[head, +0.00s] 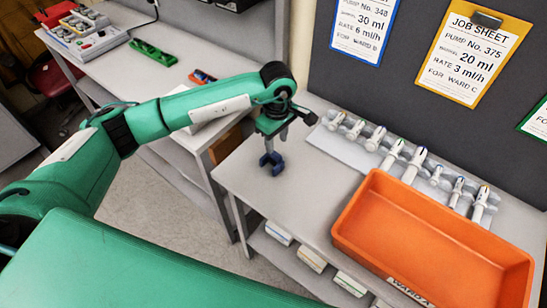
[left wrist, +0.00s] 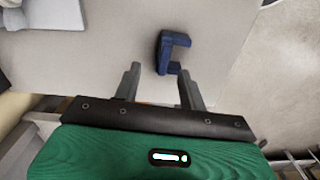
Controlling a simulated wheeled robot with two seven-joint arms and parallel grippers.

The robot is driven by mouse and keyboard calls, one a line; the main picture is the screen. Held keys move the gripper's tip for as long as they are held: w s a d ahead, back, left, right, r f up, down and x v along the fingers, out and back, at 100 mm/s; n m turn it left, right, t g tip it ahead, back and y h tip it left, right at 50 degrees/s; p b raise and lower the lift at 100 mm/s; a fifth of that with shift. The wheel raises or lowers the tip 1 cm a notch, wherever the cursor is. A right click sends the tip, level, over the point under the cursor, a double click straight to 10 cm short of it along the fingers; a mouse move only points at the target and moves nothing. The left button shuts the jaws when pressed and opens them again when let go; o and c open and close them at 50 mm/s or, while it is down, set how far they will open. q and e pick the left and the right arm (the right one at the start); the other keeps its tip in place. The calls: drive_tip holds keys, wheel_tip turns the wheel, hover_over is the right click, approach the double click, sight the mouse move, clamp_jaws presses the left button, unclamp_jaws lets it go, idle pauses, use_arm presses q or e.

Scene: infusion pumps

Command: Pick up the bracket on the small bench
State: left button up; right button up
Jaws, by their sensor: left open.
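The blue bracket (head: 272,162) lies near the left end of the grey bench (head: 262,186), close to its corner. In the left wrist view the bracket (left wrist: 166,56) looks like a dark blue C shape just beyond the fingertips. My left gripper (head: 273,137) points down above the bracket, apart from it. Its two fingers are spread and nothing is between them; they also show in the left wrist view (left wrist: 159,84). My right gripper is out of view.
An orange tray (head: 378,247) takes up the bench's right front. Behind it, several syringes lie in a row on a pale rack (head: 340,147). Job sheets (head: 472,52) hang on the dark board. A longer bench (head: 135,75) at the left holds a green part (head: 153,53).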

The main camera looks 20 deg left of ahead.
sight(275, 153)
use_arm(q)
drive_tip(key=shift+f, duration=0.85)
drive_tip(key=shift+s+f+p, duration=0.15)
drive_tip(key=shift+f+p, duration=0.3)
drive_tip(key=shift+p, duration=0.15)
drive_tip(key=f, duration=0.1)
drive_tip(key=f+p, duration=0.2)
drive_tip(key=shift+s+f, duration=0.1)
drive_tip(key=shift+s, duration=0.15)
drive_tip(key=shift+w+f, duration=0.1)
drive_tip(key=shift+f, duration=0.6)
clamp_jaws()
